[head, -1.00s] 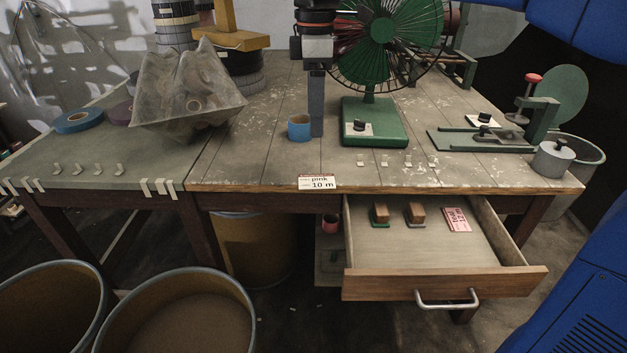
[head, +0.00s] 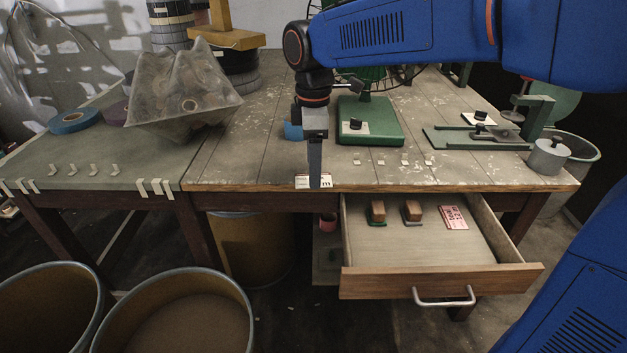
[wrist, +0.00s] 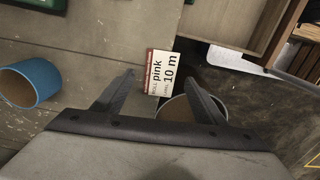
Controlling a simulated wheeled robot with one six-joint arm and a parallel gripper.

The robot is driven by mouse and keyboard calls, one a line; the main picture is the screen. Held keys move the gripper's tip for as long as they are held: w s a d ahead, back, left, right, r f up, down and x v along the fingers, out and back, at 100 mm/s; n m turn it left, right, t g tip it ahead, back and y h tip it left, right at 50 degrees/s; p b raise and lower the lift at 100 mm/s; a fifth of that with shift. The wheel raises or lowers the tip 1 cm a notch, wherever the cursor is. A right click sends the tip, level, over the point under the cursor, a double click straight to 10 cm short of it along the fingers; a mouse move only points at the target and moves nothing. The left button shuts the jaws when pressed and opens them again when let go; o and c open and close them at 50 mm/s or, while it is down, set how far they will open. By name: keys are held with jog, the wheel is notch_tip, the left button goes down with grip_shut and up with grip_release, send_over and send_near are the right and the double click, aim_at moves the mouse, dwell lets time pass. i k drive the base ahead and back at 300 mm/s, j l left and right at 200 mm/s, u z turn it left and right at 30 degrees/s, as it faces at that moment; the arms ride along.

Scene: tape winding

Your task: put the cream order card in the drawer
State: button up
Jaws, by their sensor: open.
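The cream order card (head: 327,182), printed "pink 10 m", lies at the front edge of the workbench, partly hidden behind my gripper in the head view. In the wrist view the card (wrist: 162,72) shows whole, between and just beyond the open fingertips. My gripper (head: 314,184) points down over the bench edge, open and empty; its two fingers (wrist: 157,74) are apart in the wrist view. Whether they touch the card cannot be told. The wooden drawer (head: 440,282) is pulled open below the bench, right of my gripper.
The drawer holds two wooden-topped stamps (head: 377,210) and a pink card (head: 454,217); its front floor is bare. A green fan base (head: 370,122) is to the right. Large bins (head: 180,315) stand on the floor at left.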

aim_at(457, 253)
jog(key=k+l, duration=0.1)
jog(key=l, duration=0.3)
jog(key=k+l, duration=0.15)
jog(key=l, duration=0.25)
jog(key=k+l, duration=0.1)
jog(key=l, duration=0.3)
jog(key=k+l, duration=0.1)
jog(key=l, duration=0.3)
